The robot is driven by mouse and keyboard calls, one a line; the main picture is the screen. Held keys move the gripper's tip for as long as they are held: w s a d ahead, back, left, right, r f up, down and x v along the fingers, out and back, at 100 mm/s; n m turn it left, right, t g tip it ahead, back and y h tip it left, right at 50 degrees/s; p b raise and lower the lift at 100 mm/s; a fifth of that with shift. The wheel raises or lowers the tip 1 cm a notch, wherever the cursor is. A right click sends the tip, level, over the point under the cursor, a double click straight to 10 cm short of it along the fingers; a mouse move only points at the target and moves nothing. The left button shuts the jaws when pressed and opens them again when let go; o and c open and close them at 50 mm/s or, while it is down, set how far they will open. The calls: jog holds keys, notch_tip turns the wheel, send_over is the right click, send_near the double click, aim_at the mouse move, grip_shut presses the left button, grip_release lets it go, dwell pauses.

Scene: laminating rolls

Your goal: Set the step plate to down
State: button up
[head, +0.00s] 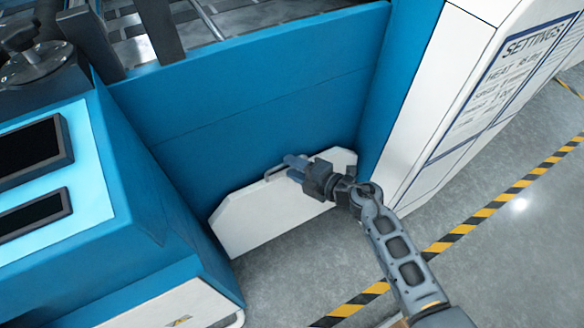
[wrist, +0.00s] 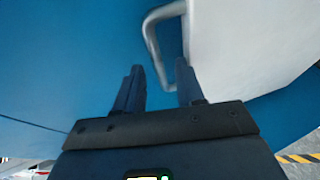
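The step plate (head: 262,215) is a white panel with cut corners, low against the blue machine front. It appears upright, folded against that front. Its grey bar handle (head: 274,174) is at the upper edge. In the wrist view, the handle (wrist: 154,48) reaches down between my fingers, and the white plate (wrist: 245,45) fills the upper right. My gripper (head: 291,166) is at the handle, over the plate's upper edge. In the wrist view my gripper (wrist: 158,80) has its fingers apart, with a gap to the handle on the left. Contact on the right cannot be told.
A blue console with dark screens (head: 30,155) stands at the left. A white side panel with a settings chart (head: 490,95) stands at the right. Grey floor with a yellow-black stripe (head: 450,242) lies in front. The floor before the plate looks clear.

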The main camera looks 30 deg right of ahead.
jog(key=shift+w+a+f, duration=0.15)
jog(key=shift+w+a, duration=0.05)
jog(key=shift+w, duration=0.2)
grip_shut()
dwell(0.4)
